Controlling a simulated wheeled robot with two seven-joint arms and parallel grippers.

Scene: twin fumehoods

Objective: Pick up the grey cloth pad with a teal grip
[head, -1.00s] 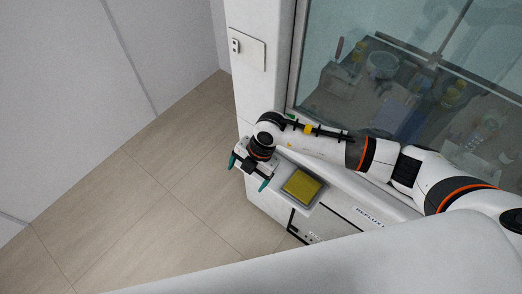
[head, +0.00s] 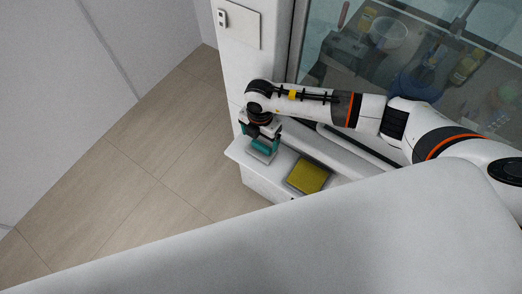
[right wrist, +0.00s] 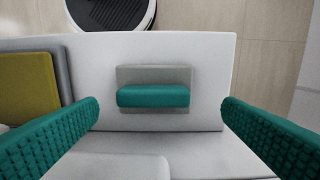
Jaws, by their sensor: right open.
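The grey cloth pad (right wrist: 155,75) with its teal grip (right wrist: 153,97) lies on a white ledge in the right wrist view, the grip running across it. In the head view the pad (head: 262,157) shows partly below my right gripper (head: 262,143), near the ledge's left end. My right gripper (right wrist: 160,108) is open, with one teal ribbed finger on each side of the pad and a clear gap to both its ends. The fingers hold nothing. Its height above the pad is hard to tell. My left gripper is not in view.
A yellow pad in a grey tray (head: 309,178) sits on the ledge (head: 285,160) to the right; it also shows at the left in the right wrist view (right wrist: 25,85). The fumehood glass (head: 330,50) stands behind my right arm. Open floor lies left of the ledge.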

